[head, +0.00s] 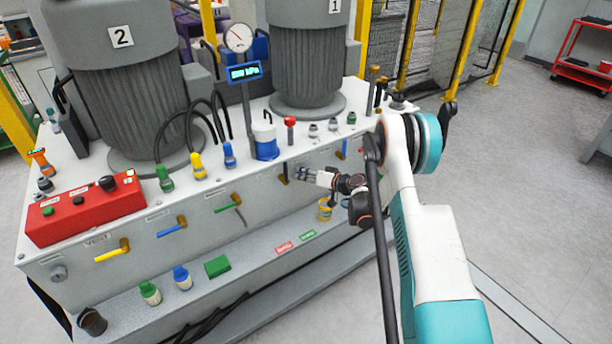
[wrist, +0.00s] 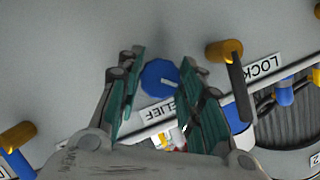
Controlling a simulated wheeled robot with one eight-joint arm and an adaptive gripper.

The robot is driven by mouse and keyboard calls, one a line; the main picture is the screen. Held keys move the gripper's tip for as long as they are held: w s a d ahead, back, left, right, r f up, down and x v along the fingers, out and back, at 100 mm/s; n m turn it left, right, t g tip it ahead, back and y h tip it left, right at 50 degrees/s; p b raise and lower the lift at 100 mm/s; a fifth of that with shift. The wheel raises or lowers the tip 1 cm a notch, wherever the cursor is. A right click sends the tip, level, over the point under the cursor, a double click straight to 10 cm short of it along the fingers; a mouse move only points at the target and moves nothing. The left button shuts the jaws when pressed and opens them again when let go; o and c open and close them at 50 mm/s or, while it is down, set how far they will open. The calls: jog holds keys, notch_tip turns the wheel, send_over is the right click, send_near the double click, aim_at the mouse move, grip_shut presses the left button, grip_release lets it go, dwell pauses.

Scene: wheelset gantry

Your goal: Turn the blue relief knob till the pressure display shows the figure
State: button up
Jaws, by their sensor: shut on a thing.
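The blue relief knob (wrist: 160,77) shows in the wrist view, with a pale pointer mark on its face and a RELIEF label beside it. My gripper (wrist: 160,68) is shut on it, with one finger pad at either side. In the head view my gripper (head: 301,172) is at the front face of the white cabinet and the knob is hidden behind it. The pressure display (head: 244,72) is a small blue box with lit characters on a post. Its figure is too small to read surely. A round dial gauge (head: 238,38) sits above it.
A yellow-hubbed lever with a dark handle (wrist: 224,52) stands close beside the fingers, near a LOCK label. Other levers (head: 172,228) line the cabinet front. A red control box (head: 84,208) is at the left. Below, a ledge (head: 250,262) carries small bottles and a green block.

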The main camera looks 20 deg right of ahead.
jog(key=m+y, duration=0.1)
jog(key=m, duration=0.1)
jog(key=m+y, duration=0.1)
jog(key=m, duration=0.1)
jog(key=shift+d+f+t+y, duration=0.1)
jog(key=shift+t+y, duration=0.2)
dwell(0.4)
jog(key=o, duration=1.1)
jog(key=shift+c, duration=0.2)
jog(key=v, duration=1.2)
